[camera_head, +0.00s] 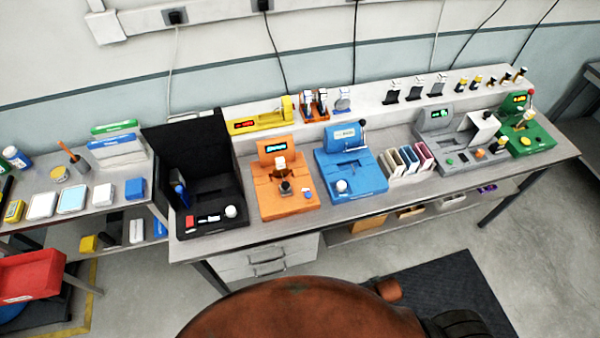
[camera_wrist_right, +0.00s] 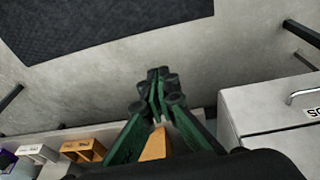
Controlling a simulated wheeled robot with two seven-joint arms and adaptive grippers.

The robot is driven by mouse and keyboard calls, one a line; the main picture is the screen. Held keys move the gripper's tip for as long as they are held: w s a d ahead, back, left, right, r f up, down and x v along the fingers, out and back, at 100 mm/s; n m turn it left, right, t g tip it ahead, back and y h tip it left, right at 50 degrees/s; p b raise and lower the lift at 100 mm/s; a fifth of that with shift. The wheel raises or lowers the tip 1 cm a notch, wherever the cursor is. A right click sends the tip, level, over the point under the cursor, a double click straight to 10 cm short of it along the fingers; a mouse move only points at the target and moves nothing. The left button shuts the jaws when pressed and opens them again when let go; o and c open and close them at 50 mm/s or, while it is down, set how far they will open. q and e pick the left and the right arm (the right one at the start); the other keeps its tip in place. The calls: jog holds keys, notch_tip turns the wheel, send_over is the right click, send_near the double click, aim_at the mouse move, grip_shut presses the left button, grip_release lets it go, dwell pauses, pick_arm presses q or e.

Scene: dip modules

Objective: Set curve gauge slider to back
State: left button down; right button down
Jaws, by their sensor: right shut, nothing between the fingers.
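Several test devices stand on the long bench. None has a label I can read as a curve gauge, so I cannot tell which one carries the slider. They are a black unit with a tall panel (camera_head: 212,205), an orange unit (camera_head: 284,197), a blue unit (camera_head: 351,182), a grey unit (camera_head: 446,152) and a green unit (camera_head: 528,137). My right gripper (camera_wrist_right: 158,84) shows in its wrist view with green fingers together and empty. It points at the floor area near the bench drawers, away from the devices. My left gripper is in neither view.
The bench (camera_head: 245,237) has a raised back shelf (camera_head: 377,108) with small parts and a yellow gauge (camera_head: 262,115). White drawers (camera_head: 268,262) sit under it. Coloured holders (camera_head: 409,160) stand between the blue and grey units. A dark mat (camera_head: 440,285) lies on the floor.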

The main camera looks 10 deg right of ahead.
jog(key=s+f+g+b, duration=0.1)
jog(key=s+f, duration=0.3)
jog(key=f, duration=0.5)
jog(key=s+f+b, duration=0.1)
jog(key=s+f, duration=0.3)
jog(key=f, duration=0.6)
jog(key=s+f+b, duration=0.2)
jog(key=s+f, duration=0.8)
jog(key=s, duration=0.4)
jog(key=shift+a+f+n+g, duration=0.25)
jog(key=shift+f+n+g, duration=0.05)
jog(key=shift+n+g, duration=0.1)
